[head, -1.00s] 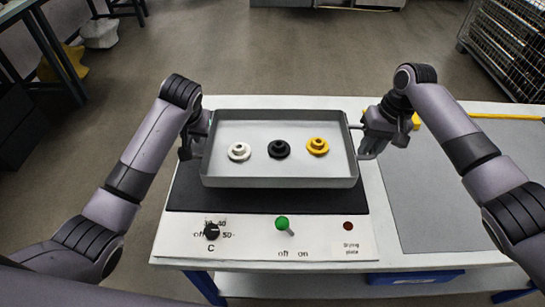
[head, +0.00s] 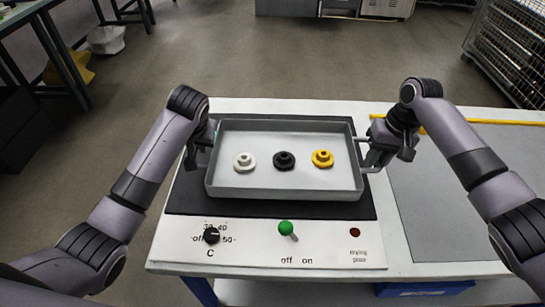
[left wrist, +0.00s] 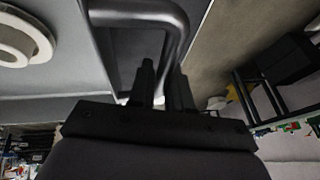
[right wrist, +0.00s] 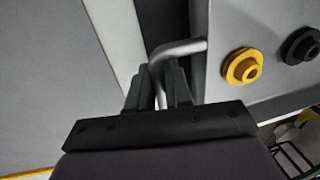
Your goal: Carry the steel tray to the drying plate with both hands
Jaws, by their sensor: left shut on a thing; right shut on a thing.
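The steel tray (head: 284,189) is over the dark top of the drying plate (head: 270,209) in the head view. Whether it touches the plate or hangs just above it I cannot tell. In it sit a white part (head: 244,162), a black part (head: 284,160) and a yellow part (head: 322,158), all flat side down. My left gripper (head: 207,150) is shut on the tray's left handle, which shows in the left wrist view (left wrist: 181,25). My right gripper (head: 371,156) is shut on the right handle, which shows in the right wrist view (right wrist: 176,49).
The drying plate's front panel has a black dial (head: 211,236), a green switch (head: 286,229) and a dark red lamp (head: 355,232). A grey mat (head: 440,200) lies to the right on the white table. A wire cage (head: 515,50) stands at the back right.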

